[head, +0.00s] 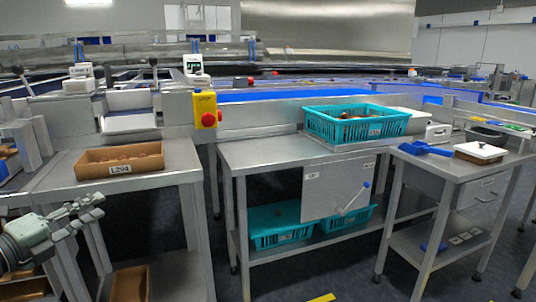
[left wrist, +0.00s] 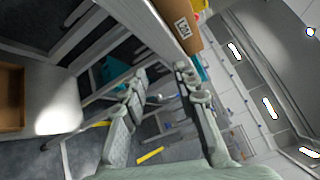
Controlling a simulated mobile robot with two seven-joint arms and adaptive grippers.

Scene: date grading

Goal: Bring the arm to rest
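My left gripper (head: 92,209) is at the lower left of the head view, in front of and below the top of the left steel table (head: 180,168). In the left wrist view its two fingers (left wrist: 163,92) stand apart with nothing between them. A brown box labelled L294 (head: 120,160) holds brown dates on that table, beyond the gripper and apart from it. The box also shows at the top of the left wrist view (left wrist: 176,22). My right gripper is not in view.
A teal crate (head: 356,124) stands on the middle table (head: 260,155), with teal crates (head: 280,225) on its lower shelf. A blue scoop (head: 425,149) and a lidded tray (head: 481,152) lie on the right table. A red and yellow stop button (head: 207,110) stands behind. Floor between tables is open.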

